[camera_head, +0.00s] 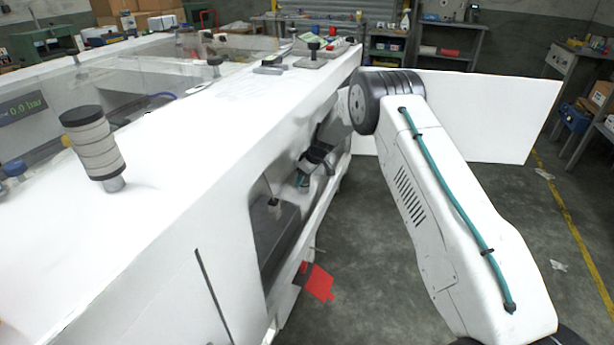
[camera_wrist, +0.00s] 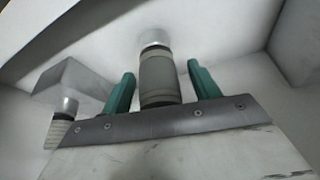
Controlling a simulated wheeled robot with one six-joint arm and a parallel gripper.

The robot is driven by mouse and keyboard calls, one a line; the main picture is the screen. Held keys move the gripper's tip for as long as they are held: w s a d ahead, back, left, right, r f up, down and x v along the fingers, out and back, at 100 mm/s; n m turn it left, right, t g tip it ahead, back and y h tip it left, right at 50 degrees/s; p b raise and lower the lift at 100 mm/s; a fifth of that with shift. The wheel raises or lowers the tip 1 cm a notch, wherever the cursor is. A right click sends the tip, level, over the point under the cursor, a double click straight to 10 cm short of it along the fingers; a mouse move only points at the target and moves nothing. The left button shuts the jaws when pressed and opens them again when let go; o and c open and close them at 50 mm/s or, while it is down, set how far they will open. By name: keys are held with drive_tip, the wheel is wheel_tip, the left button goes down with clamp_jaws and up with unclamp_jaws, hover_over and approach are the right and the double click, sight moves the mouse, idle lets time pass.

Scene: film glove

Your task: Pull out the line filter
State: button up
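A grey cylinder with a shiny metal neck, which looks like the line filter (camera_wrist: 158,75), shows in the wrist view against a pale surface inside the machine. My gripper (camera_wrist: 160,88) has its two teal fingers on either side of this cylinder, with a visible gap on each side. The fingers are open and do not appear to touch it. In the head view my gripper (camera_head: 304,178) reaches into the side opening of the white machine (camera_head: 215,165). The filter cannot be made out there.
A second ribbed cylinder with a metal neck (camera_wrist: 62,118) stands at the left in the wrist view, near a grey block (camera_wrist: 75,82). A banded grey cylinder (camera_head: 93,145) stands on the machine top. A red tag (camera_head: 318,282) hangs below the opening. A white panel (camera_head: 480,110) stands behind my arm.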

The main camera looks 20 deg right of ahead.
drive_tip(key=c, duration=0.9)
drive_tip(key=shift+r, duration=0.65)
drive_tip(key=shift+r, duration=1.95)
